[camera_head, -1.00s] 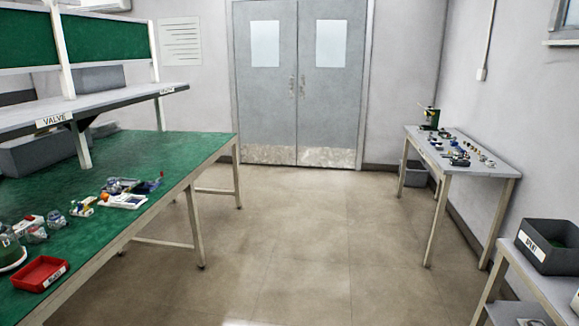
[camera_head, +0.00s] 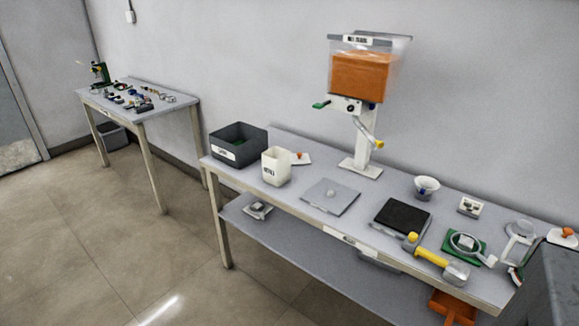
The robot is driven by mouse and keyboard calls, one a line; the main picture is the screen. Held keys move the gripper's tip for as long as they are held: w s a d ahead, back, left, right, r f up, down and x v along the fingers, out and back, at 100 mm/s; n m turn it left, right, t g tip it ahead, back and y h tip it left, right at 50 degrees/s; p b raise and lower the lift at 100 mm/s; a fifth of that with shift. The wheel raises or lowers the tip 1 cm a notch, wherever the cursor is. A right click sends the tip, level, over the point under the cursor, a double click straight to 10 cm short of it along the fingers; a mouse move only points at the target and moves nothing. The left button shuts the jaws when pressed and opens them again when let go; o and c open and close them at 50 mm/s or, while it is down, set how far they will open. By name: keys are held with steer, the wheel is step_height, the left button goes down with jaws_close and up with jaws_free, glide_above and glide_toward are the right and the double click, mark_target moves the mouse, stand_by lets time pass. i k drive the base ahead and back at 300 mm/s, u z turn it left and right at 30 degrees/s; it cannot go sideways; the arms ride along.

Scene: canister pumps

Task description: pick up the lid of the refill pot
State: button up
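A white square pot (camera_head: 276,168) with dark lettering too small to read stands open-topped on the right-hand bench, in front of a dark grey bin. Just right of it and partly behind it lies a small flat white piece with an orange knob (camera_head: 300,157). A similar white piece with an orange knob (camera_head: 565,236) lies at the far right end. A flat grey square plate with a small round knob (camera_head: 331,194) lies nearer the front. I cannot tell for certain which of these is the refill pot's lid. My gripper is not in view.
The bench (camera_head: 262,192) also holds a dark grey bin (camera_head: 238,146), a hopper of orange material (camera_head: 363,75) on a white stand, a black pad (camera_head: 400,216), a yellow-handled tool (camera_head: 435,259) and a small white bowl (camera_head: 426,187). Floor (camera_head: 120,240) at left is clear.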

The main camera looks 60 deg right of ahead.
mark_target(299, 158)
steer(key=u, duration=0.8)
steer(key=k, duration=0.15)
steer(key=z, duration=2.65)
steer(key=k, duration=0.85)
steer(key=u, duration=0.2)
steer(key=i, duration=0.85)
